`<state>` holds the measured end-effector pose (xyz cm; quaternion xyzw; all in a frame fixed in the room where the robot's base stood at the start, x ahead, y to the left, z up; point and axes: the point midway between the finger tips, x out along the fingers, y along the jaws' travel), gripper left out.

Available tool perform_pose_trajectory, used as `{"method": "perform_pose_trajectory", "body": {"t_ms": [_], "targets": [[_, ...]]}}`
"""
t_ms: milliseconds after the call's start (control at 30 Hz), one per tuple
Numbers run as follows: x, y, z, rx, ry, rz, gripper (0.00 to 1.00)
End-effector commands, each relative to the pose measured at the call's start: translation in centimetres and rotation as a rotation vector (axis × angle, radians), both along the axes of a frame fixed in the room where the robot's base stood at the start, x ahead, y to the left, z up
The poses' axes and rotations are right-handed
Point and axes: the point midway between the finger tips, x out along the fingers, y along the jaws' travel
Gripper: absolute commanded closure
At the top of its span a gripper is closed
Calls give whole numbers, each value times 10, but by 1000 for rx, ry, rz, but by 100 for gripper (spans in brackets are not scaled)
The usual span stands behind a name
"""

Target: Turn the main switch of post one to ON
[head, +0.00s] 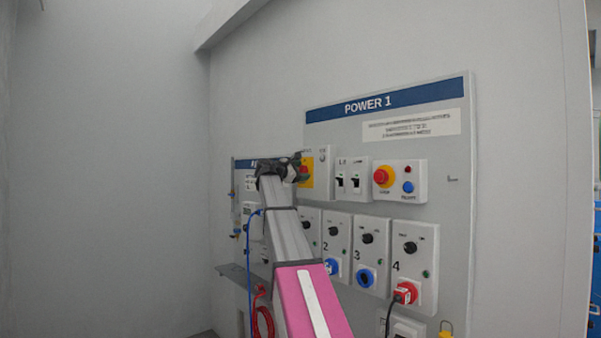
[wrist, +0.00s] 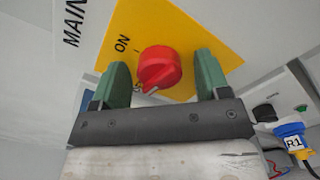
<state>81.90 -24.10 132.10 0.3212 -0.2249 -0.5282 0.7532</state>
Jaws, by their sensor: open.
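The main switch is a red rotary knob (wrist: 158,67) on a yellow plate (wrist: 205,32), with "ON" and "MAIN" printed beside it in the wrist view. My gripper (wrist: 162,72) is open, one green finger on each side of the knob, with visible gaps. The knob's raised grip slants toward the lower left, away from the ON mark; its exact setting is hard to read. In the head view the switch's yellow plate (head: 309,170) shows at the upper left of the POWER 1 panel (head: 455,150), partly hidden by my gripper (head: 282,168).
Below are numbered socket boxes, one with a red plug (head: 406,292). A blue plug tagged R1 (wrist: 290,130) sits at the right in the wrist view. The left wall is bare.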

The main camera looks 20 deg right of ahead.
Motion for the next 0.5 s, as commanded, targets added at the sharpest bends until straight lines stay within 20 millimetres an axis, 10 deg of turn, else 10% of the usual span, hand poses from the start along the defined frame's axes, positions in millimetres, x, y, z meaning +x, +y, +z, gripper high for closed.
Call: {"method": "perform_pose_trajectory", "body": {"t_ms": [500], "targets": [[-24,64,0,0,-1,3,31]]}}
